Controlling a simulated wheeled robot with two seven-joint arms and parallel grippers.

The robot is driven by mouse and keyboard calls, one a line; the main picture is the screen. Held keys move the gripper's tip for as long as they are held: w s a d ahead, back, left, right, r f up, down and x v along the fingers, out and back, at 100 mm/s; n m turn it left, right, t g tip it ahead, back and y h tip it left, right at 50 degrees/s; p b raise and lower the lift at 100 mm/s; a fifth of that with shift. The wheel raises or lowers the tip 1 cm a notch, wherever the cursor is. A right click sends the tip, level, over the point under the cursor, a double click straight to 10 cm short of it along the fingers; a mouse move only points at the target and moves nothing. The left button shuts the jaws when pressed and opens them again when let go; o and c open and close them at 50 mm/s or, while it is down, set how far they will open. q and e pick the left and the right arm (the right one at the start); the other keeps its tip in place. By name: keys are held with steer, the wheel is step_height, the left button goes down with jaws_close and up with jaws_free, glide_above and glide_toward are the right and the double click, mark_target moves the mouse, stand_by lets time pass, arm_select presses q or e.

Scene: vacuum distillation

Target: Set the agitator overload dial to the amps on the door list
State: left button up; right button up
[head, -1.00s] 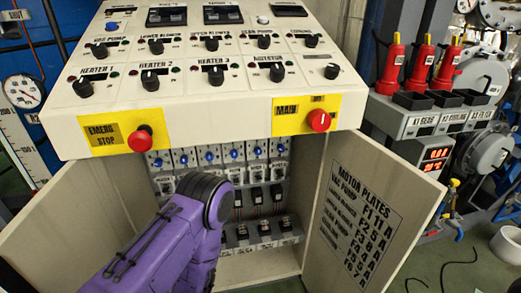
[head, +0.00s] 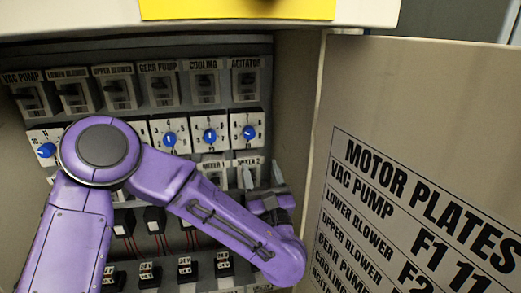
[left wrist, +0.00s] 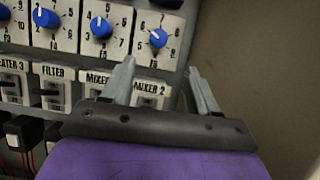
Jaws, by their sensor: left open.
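The agitator overload dial (head: 248,132) is a blue knob on a white plate, at the right end of the dial row under the AGITATOR breaker. It also shows in the left wrist view (left wrist: 158,38), with a numbered scale around it. My left gripper (head: 262,176) is open and empty, just below and slightly right of this dial, its fingers pointing up. In the left wrist view the fingertips (left wrist: 160,72) are apart and below the knob, not around it. The door list (head: 420,215), headed MOTOR PLATES, is cut off; the agitator amps are not visible. My right gripper is not in view.
Other blue dials, such as the cooling one (head: 210,135), sit to the left. Labelled breakers (head: 245,80) are above; black relays (head: 155,220) are below. The cabinet's right side wall (head: 297,120) and open door (head: 430,100) stand close right of my gripper.

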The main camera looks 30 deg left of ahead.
mark_target(250, 137)
arm_select(q)
steer(key=p+x, duration=0.1)
steer(key=x, duration=0.8)
steer(key=shift+a+r+p, duration=0.2)
steer(key=shift+p, duration=0.1)
steer(key=shift+w+a+r, duration=0.2)
steer(key=shift+w+a, duration=0.15)
steer(key=shift+w, duration=0.15)
steer(key=c, duration=1)
